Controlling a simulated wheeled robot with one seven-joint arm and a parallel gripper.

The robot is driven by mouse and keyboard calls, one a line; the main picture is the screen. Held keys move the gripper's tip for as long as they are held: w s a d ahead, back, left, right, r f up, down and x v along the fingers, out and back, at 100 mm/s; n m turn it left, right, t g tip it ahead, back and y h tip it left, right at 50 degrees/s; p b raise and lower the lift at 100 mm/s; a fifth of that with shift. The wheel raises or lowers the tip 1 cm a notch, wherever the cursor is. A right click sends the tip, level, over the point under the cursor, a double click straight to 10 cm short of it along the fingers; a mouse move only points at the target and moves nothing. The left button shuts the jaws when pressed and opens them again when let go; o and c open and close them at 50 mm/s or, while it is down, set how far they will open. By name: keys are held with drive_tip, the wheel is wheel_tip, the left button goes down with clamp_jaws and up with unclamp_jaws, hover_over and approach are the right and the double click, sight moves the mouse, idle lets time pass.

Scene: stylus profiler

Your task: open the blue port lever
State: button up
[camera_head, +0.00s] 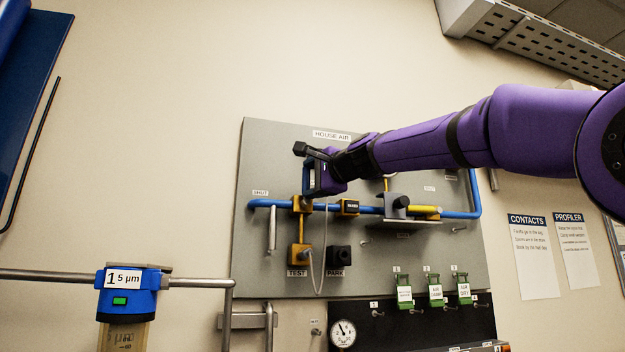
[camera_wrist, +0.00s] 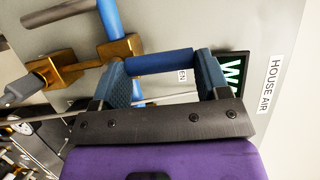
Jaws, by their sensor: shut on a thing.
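My gripper (camera_head: 312,182) is at the left part of the grey wall panel, just above a brass valve body on the blue pipe. In the wrist view, my gripper (camera_wrist: 163,75) has its two blue-padded fingers shut on the blue port lever (camera_wrist: 160,62), a blue bar spanning the gap between them. In the head view, my gripper hides most of the lever. A SHUT label (camera_head: 260,192) is left of the valve, and part of a label ending in EN (camera_wrist: 182,75) shows behind the lever.
The blue pipe (camera_head: 270,203) crosses the grey panel (camera_head: 400,270). Brass TEST block (camera_head: 299,254) and black PARK block (camera_head: 339,257) sit below, with a thin hose hanging there. A yellow handle (camera_head: 424,210) is to the right. Green-tagged items (camera_head: 435,290) and a gauge (camera_head: 342,333) are lower.

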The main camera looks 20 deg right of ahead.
drive_tip(key=o, duration=1.3)
drive_tip(key=shift+d, duration=0.1)
drive_tip(key=v, duration=1)
drive_tip(key=shift+s, duration=0.4)
